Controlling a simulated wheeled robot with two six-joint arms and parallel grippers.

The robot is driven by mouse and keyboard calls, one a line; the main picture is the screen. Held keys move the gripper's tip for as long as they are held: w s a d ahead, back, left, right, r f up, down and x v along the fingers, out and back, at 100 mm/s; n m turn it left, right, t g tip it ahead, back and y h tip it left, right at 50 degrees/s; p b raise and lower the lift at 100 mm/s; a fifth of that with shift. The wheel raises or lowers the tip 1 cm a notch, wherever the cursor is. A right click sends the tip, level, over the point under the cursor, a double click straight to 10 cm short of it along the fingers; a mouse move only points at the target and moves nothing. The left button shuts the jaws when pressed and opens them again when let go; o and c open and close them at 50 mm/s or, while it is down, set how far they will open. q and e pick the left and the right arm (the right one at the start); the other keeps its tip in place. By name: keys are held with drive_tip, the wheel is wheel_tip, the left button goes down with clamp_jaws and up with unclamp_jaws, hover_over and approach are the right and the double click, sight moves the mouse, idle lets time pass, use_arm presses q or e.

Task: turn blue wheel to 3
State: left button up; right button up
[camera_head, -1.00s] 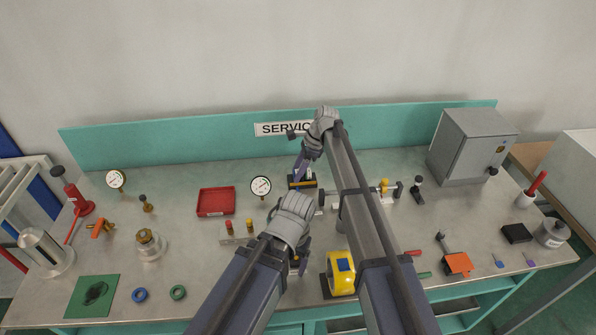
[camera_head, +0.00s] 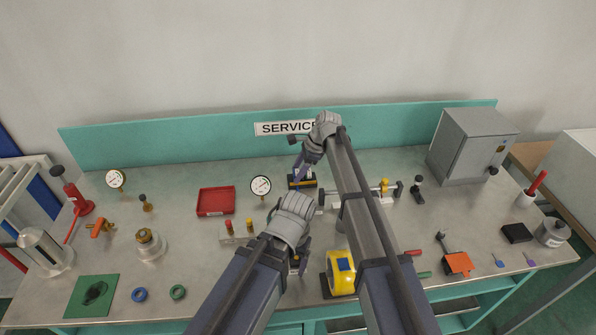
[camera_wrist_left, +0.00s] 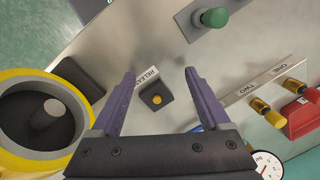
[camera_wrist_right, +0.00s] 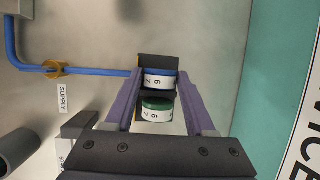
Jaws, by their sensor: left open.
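The blue wheel (camera_wrist_right: 159,80) is a white numbered drum with a blue rim, sitting in a dark holder; the digits 6 and 7 show on it. A green wheel (camera_wrist_right: 157,109) with similar digits lies beside it. My right gripper (camera_wrist_right: 160,78) has its fingers on both sides of the blue wheel, with no clear gap. In the head view, my right gripper (camera_head: 300,172) is at the dark block (camera_head: 303,183) near the back of the bench; the wheels are too small to read there. My left gripper (camera_wrist_left: 160,75) is open and empty above a yellow button (camera_wrist_left: 157,99) marked RELEASE.
A blue tube (camera_wrist_right: 95,71) runs to the wheel holder past a SUPPLY label. A dial gauge (camera_head: 261,186) and red tray (camera_head: 216,201) are to the left.

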drive_tip(key=o, duration=0.4)
drive_tip(key=shift+c, duration=0.2)
drive_tip(key=shift+r, duration=0.1)
drive_tip(key=p+v, duration=0.6)
drive_tip(key=v, duration=0.1)
drive_tip(key=shift+a+p, duration=0.1)
drive_tip(key=shift+p, duration=0.25)
drive_tip(key=shift+d+r+p, duration=0.25)
drive_tip(key=shift+r+p, duration=0.05)
drive_tip(key=shift+r, duration=0.05)
use_arm(q)
wheel_tip(320, 180, up, 7)
